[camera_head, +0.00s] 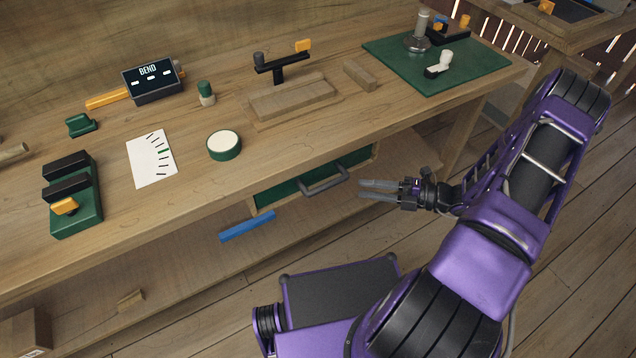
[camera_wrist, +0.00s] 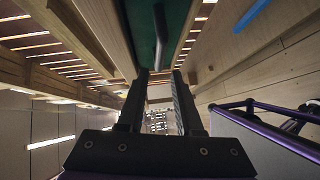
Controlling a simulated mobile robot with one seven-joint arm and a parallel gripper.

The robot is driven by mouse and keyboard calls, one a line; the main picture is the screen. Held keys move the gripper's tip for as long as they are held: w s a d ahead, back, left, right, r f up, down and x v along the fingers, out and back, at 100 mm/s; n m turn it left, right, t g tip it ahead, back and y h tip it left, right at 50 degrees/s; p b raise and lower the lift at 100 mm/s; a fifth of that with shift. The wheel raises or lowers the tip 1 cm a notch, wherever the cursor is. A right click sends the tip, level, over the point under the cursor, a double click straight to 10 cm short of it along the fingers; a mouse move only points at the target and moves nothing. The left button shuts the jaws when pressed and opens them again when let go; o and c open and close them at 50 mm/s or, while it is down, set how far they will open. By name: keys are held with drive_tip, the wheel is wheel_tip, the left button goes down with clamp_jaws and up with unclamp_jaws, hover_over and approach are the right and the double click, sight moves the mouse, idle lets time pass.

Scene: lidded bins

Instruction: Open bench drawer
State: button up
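The bench drawer (camera_head: 290,188) has a dark green front set under the bench top. Its grey bar handle (camera_head: 324,180) sticks out toward me. The drawer looks shut. My gripper (camera_head: 364,190) is to the right of the handle and apart from it, with its fingers pointing left. The two fingers are spread apart with nothing between them. In the wrist view my gripper's fingers (camera_wrist: 159,82) show a clear gap. The green drawer front (camera_wrist: 145,30) and the dark handle (camera_wrist: 160,35) are above and beyond the fingertips.
The wooden bench top (camera_head: 300,128) holds a BEND display box (camera_head: 152,82), a round green container (camera_head: 224,146) and a green mat (camera_head: 465,82). Floor in front of the drawer is partly open.

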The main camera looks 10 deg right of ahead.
sight(325, 184)
drive_tip(key=x, duration=1.3)
drive_tip(key=shift+a+b, duration=0.25)
drive_tip(key=shift+b, duration=0.05)
drive_tip(key=shift+c, duration=0.2)
clamp_jaws()
idle(0.5)
